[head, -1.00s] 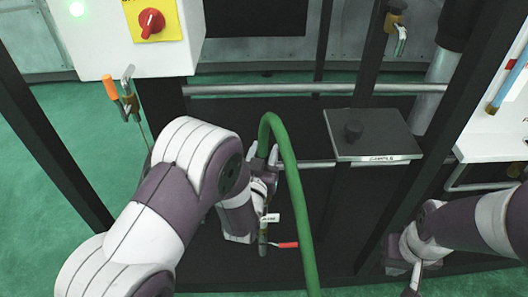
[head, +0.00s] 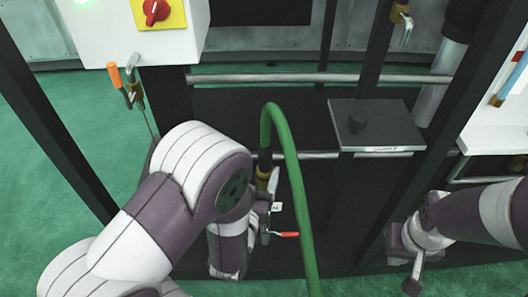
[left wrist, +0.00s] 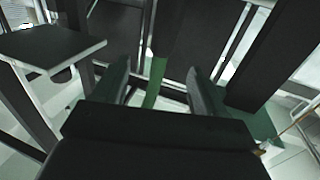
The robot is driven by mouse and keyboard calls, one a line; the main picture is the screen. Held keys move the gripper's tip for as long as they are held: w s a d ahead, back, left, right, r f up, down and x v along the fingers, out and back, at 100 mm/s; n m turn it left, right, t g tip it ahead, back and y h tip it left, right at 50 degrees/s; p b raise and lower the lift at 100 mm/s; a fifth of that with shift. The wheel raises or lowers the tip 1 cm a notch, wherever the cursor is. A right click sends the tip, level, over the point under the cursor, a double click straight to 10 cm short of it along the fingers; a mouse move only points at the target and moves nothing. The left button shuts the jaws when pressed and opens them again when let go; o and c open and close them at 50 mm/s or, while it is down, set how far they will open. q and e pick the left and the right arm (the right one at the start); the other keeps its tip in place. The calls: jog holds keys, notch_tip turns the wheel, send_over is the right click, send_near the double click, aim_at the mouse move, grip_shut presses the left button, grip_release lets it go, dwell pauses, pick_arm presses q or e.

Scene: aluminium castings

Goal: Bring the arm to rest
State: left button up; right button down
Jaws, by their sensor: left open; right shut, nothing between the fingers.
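My left arm comes in from the left in the head view, its wrist pointing down left of the green hose (head: 283,150); the gripper's fingers are hidden there. My right gripper (head: 413,283) is shut and empty at the lower right, pointing down.
The hose arches from a brass fitting (head: 264,180) above a red-handled valve (head: 285,234) close to my left wrist. A dark sample shelf (head: 385,135) stands right of the hose. A white box with a red switch (head: 155,12) is at upper left. Black posts and a horizontal rail frame the area.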

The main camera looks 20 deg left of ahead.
pick_arm(q)
notch_tip(320, 180, down, 5)
jog(key=g, duration=0.9)
jog(key=s+a+r+g, duration=0.2)
jog(key=s+a+g, duration=0.3)
jog(key=s+g, duration=0.4)
notch_tip(320, 180, up, 17)
jog(key=s+t+p, duration=0.1)
jog(key=p, duration=1.6)
jog(key=shift+s+d, duration=0.15)
jog(key=shift+r, duration=0.1)
